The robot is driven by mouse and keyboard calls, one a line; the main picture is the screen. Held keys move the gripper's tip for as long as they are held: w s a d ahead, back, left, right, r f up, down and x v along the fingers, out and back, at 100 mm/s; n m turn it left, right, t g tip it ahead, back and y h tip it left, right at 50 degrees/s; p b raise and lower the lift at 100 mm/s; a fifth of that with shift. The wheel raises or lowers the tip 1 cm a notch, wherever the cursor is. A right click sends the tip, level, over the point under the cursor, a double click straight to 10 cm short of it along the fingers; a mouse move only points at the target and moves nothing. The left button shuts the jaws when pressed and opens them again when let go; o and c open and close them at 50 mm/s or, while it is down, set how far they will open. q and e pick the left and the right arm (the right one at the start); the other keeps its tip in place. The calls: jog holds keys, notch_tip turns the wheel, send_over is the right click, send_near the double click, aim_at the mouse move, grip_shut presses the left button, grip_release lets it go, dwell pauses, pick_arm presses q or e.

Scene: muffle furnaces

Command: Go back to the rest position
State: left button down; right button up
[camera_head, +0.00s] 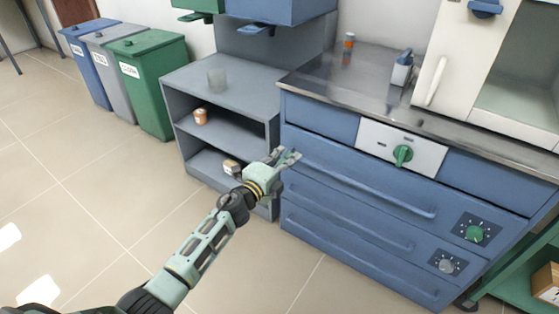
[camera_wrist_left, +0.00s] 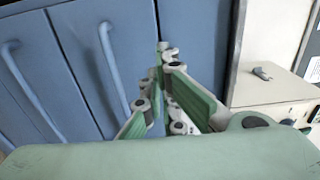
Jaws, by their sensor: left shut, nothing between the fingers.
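My left gripper (camera_head: 288,157) reaches in from the left in the head view, in front of the blue drawer cabinet (camera_head: 330,205), near the left end of its upper drawer handle (camera_head: 365,187). Its fingers are shut with nothing between them. In the left wrist view the gripper (camera_wrist_left: 166,60) shows its green-padded fingers before the blue drawer fronts, with a drawer handle (camera_wrist_left: 112,65) to its left. I cannot tell whether the fingertips touch the cabinet. My right gripper is not in view.
Blue, grey and green bins (camera_head: 150,85) stand further left. A white furnace (camera_head: 470,75) stands on the worktop. The tiled floor is open at left.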

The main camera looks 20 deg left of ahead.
pick_arm(q)
jog(key=s+a+f+n+g+y, duration=0.35)
jog(key=s+f+n, duration=0.35)
jog(key=s+f, duration=0.3)
jog(key=s+a+f+n+g+y, duration=0.35)
jog(key=s+f+n, duration=0.4)
jog(key=s, duration=0.45)
jog(key=s+d+f+n+g+h+p, duration=0.15)
jog(key=s+f+g+p, duration=0.45)
jog(key=s, duration=0.8)
jog(key=s+d+f+n+g+p, duration=0.25)
jog(key=s+f+p, duration=0.4)
jog(key=s, duration=0.75)
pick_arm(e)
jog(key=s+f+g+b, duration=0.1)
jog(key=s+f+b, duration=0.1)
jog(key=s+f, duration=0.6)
pick_arm(q)
jog(key=s+a+f+p, duration=0.1)
jog(key=s+f+p, duration=0.1)
jog(key=s+p, duration=0.2)
jog(key=s+a+f+p, duration=0.2)
jog(key=s+p, duration=0.2)
jog(key=s, duration=0.6)
jog(key=shift+n+g, duration=0.35)
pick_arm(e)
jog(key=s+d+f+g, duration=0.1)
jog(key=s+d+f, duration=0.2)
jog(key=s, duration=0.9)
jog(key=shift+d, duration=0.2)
